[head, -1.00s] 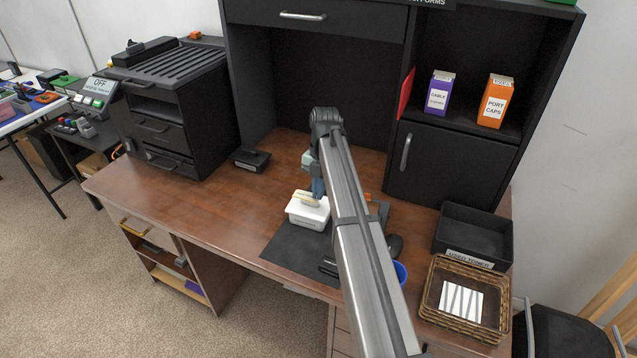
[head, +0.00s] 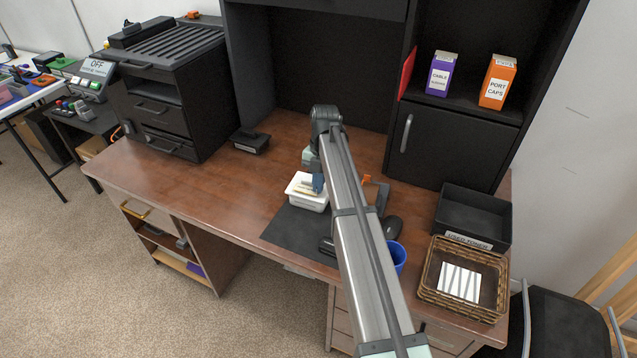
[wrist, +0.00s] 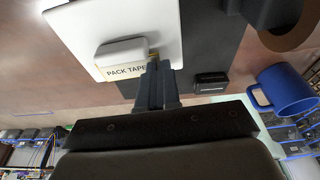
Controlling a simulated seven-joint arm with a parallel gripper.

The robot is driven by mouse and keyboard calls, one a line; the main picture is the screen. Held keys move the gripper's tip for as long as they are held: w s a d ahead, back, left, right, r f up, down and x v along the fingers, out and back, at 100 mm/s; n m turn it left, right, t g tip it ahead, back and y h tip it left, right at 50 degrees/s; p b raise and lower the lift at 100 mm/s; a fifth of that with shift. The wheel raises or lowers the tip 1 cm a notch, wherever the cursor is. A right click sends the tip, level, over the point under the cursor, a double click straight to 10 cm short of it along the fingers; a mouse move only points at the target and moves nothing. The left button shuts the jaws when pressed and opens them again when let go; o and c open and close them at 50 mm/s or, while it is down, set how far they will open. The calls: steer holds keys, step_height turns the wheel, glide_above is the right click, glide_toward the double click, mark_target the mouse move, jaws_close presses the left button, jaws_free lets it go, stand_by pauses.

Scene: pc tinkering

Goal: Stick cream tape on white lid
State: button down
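The white lid (wrist: 78,20) tops a small white box (head: 308,204) on the dark mat. In the wrist view it has a raised pale block (wrist: 121,51). The cream tape (wrist: 125,71), marked "PACK TAPE", lies over the lid beside that block. It also shows as a cream strip in the head view (head: 307,191). My gripper (wrist: 157,66) has its fingers close together at the tape's right end and looks shut on it. The fingertips partly hide that end. I cannot tell whether the tape touches the lid. My arm covers part of the desk in the head view.
A blue mug (head: 396,258) and a dark mouse (head: 391,229) are right of the box. A black tray (head: 473,216) and a wicker basket (head: 428,290) stand further right. A small black object (head: 251,143) sits at the back left. The desk's left part is clear.

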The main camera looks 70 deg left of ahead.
steer(key=shift+f, duration=0.5)
stand_by(1.2)
steer(key=c, duration=1.3)
jaws_free()
steer(key=v, duration=1.4)
